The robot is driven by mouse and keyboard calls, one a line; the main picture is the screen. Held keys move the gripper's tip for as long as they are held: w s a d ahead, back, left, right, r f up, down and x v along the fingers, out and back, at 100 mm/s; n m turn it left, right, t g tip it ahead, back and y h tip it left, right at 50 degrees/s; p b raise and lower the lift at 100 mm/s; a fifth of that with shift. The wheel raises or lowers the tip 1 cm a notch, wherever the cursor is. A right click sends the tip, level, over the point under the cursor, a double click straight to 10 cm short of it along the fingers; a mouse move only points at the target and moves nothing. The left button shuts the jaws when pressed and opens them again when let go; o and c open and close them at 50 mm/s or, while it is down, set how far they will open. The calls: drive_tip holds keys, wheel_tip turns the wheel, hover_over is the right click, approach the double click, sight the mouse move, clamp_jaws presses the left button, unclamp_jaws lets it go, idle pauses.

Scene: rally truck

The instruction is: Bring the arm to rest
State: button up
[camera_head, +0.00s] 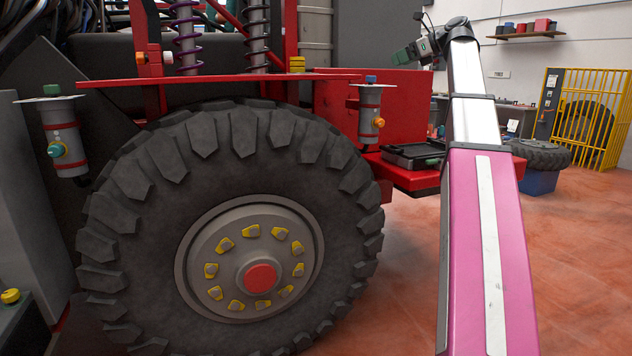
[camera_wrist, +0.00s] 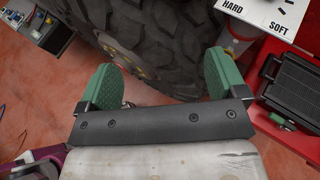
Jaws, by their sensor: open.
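My arm (camera_head: 485,220), with a pink lower link and a silver upper link, rises at the right of the head view and bends left at the top. My gripper (camera_head: 405,53) is at its end, high above the red side step. In the wrist view my gripper (camera_wrist: 158,85) shows two green pads spread wide apart with nothing between them. The truck's big tyre (camera_wrist: 160,40) lies beyond the pads in that view, and it fills the middle of the head view (camera_head: 130,180).
A black tray (camera_head: 412,155) sits on the truck's red step (camera_head: 405,178). Two grey cylinders with valves, left (camera_head: 62,130) and right (camera_head: 370,105), flank the tyre. A spare tyre (camera_head: 540,153) on a blue box and a yellow cage (camera_head: 600,110) stand behind. Red floor is open at right.

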drive_tip(key=s+a+f+n+g+h, duration=0.1)
drive_tip(key=a+f+n+h, duration=0.25)
drive_tip(key=f, duration=1.85)
drive_tip(key=a+f+n+g+h, duration=0.2)
drive_tip(key=f+n, duration=0.3)
drive_tip(key=f, duration=1.7)
drive_tip(key=s+a+f+n+g+h, duration=0.1)
drive_tip(key=s+f+n, duration=0.4)
drive_tip(key=f, duration=0.6)
drive_tip(key=s+a+f+n+g+h, duration=0.1)
drive_tip(key=s+f+n+h, duration=0.2)
drive_tip(key=s+f, duration=0.7)
drive_tip(key=s+f+n+g+h, duration=0.1)
drive_tip(key=s+f+n+h, duration=0.1)
drive_tip(key=s+f+n, duration=0.5)
wheel_tip(320, 180, down, 5)
drive_tip(key=shift+s+a+r+g, duration=0.1)
drive_tip(key=shift+s+a+g, duration=0.3)
drive_tip(key=shift+s, duration=0.3)
